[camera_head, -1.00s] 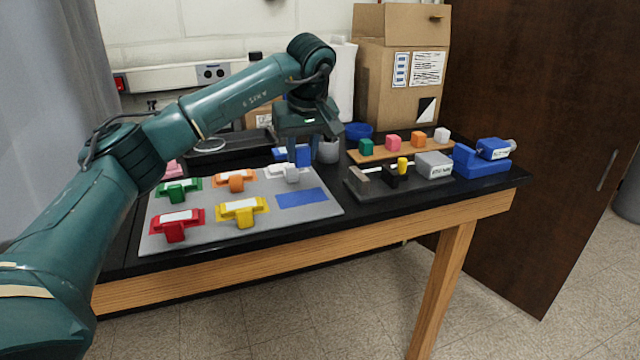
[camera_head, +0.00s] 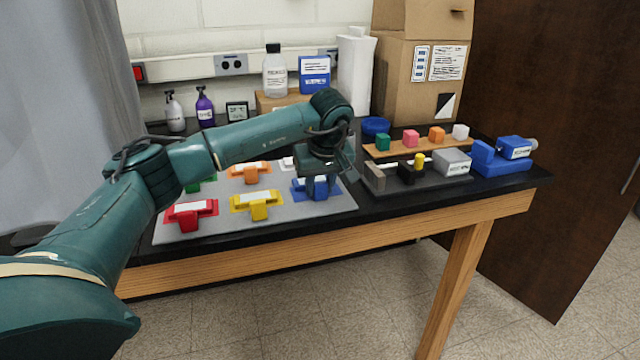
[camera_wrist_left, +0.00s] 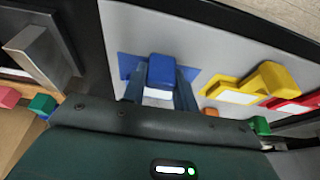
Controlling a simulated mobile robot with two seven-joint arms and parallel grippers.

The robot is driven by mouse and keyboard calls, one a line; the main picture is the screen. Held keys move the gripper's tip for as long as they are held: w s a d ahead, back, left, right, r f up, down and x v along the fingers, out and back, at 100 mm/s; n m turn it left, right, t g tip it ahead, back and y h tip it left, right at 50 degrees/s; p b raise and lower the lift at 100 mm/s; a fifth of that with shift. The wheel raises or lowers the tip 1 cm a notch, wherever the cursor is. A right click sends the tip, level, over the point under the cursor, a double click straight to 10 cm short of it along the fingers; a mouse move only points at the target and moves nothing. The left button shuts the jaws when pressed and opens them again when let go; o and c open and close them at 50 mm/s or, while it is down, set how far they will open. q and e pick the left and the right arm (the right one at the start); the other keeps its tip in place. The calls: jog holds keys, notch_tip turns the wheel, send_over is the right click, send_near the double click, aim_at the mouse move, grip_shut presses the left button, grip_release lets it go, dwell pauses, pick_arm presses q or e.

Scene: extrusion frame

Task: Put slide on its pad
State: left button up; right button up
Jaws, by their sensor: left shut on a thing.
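The blue slide (camera_head: 318,190) is at the right end of the grey mat (camera_head: 285,226), over the blue pad (camera_head: 298,190). My left gripper (camera_head: 320,178) comes down on it from above and is shut on it. In the left wrist view the blue slide (camera_wrist_left: 162,68) sits between the two fingers of my left gripper (camera_wrist_left: 160,90), with the blue pad (camera_wrist_left: 127,66) showing on both sides. I cannot tell whether the slide touches the pad or hangs just above it. My right gripper is not in view.
A yellow slide (camera_head: 258,204), a red slide (camera_head: 190,214) and an orange slide (camera_head: 250,172) lie on the mat. A dark fixture with a grey block (camera_head: 453,163) stands right of the mat. A wooden strip (camera_head: 425,147) with coloured cubes is behind it.

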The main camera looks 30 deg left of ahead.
pick_arm(q)
jog(key=shift+f, duration=0.1)
jog(key=o, duration=1)
jog(key=shift+c, duration=0.2)
jog(key=v, duration=1.2)
jog(key=shift+d, duration=0.1)
